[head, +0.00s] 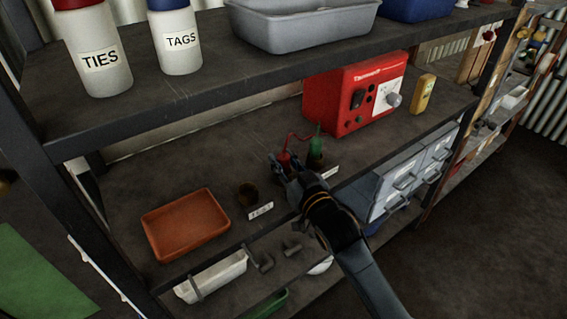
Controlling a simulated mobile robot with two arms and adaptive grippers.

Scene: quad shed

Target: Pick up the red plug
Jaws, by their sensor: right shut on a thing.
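The red plug (284,158) is a small red piece on the middle shelf, with a thin red lead rising from it toward the red box. My right gripper (280,168) is shut on the red plug and partly hides it. A green plug (317,144) stands upright in a dark round holder (316,160) just to the right. Another dark round holder (248,194) to the left looks empty. Whether the red plug is still in a holder is hidden by my gripper. My left gripper is not in view.
A red box (352,97) with knobs stands behind, with a yellow device (422,94) beside it. An orange tray (185,224) lies at the left. The upper shelf (190,98) hangs above, carrying bottles and bins. The shelf between tray and red box is mostly clear.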

